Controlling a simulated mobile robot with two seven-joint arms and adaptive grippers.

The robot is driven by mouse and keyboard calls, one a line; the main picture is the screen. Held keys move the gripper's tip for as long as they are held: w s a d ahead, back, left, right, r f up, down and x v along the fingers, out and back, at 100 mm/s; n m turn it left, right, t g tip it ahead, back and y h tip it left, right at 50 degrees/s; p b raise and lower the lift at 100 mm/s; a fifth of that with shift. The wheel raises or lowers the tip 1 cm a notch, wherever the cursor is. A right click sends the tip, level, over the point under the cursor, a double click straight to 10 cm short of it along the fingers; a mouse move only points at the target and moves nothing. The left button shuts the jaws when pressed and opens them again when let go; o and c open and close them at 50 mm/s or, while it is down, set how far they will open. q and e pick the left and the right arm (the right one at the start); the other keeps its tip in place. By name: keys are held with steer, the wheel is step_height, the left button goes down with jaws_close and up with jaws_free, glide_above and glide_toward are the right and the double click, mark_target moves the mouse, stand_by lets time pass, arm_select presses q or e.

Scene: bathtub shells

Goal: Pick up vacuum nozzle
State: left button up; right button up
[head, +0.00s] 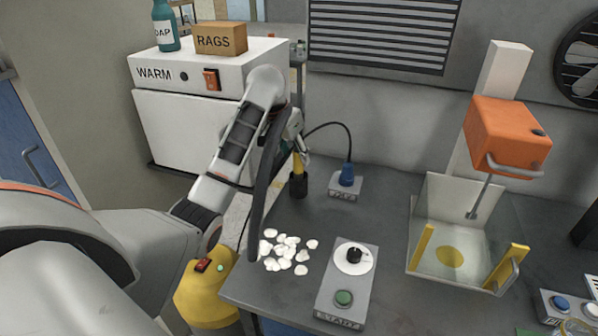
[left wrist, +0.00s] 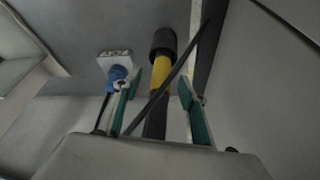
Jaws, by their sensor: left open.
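The vacuum nozzle (head: 299,181) stands upright near the back left of the grey table, with a black end and a yellow section. It also shows in the left wrist view (left wrist: 162,70). My left gripper (head: 297,142) is at the upper part of the nozzle. In the left wrist view its two green-lined fingers (left wrist: 158,98) are apart, and the nozzle shows between them. I cannot tell whether either finger touches it. A dark hose crosses in front of the nozzle there. The yellow vacuum body (head: 207,292) is on the left, partly hidden by my arm.
White shells (head: 284,250) lie left of the START box (head: 347,284). A blue plug (head: 347,175) with a cable sits right of the nozzle. An orange-headed press (head: 507,135) stands at the right. The white WARM cabinet (head: 172,120) is behind my arm.

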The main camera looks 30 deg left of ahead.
mark_target(299, 162)
arm_select(q)
steer(key=x, duration=0.5)
steer(key=shift+w+a, duration=0.1)
steer(key=shift+a, duration=0.1)
steer(key=shift+c, duration=0.4)
steer(key=shift+r, duration=0.1)
steer(key=c, duration=1.1)
